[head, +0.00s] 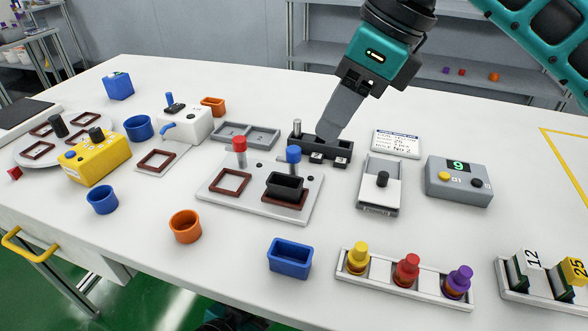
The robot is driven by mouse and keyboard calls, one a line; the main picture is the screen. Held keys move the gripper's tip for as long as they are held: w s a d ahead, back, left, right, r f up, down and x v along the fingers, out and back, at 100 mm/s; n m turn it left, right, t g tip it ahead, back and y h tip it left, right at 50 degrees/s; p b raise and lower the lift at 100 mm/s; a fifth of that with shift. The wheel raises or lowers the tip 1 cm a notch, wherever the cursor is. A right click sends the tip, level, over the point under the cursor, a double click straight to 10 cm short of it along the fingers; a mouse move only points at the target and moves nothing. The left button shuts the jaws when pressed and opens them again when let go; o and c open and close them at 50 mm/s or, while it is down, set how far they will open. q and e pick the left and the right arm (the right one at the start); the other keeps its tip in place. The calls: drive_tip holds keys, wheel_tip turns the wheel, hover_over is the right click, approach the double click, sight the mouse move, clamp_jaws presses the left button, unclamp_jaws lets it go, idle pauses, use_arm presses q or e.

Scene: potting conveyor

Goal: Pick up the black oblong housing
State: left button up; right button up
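A black oblong housing (285,187), open at the top, sits at the right brown frame of a light grey plate (228,203). A blue-topped post stands just behind it. My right gripper (329,132) comes down from the upper right, behind and to the right of the housing and apart from it. Its fingertips are over or at a black slotted block (343,146); I cannot tell whether they touch it. The fingers overlap from this side, so the opening between them is hidden.
A red-topped post (239,146) stands on the plate. A grey tray (232,130) lies behind, and a grey box with a black knob (381,185) stands to the right. A blue oblong housing (290,258) and an orange cup (185,226) are in front, with clear table between.

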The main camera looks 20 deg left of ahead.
drive_tip(key=b, duration=0.1)
hover_over(301, 184)
drive_tip(key=d, duration=0.2)
wheel_tip(301, 184, down, 6)
drive_tip(key=b+x, duration=0.1)
drive_tip(key=x, duration=0.5)
drive_tip(key=shift+f, duration=0.15)
clamp_jaws()
use_arm(q)
drive_tip(key=shift+s+f, duration=0.2)
drive_tip(key=shift+f, duration=0.9)
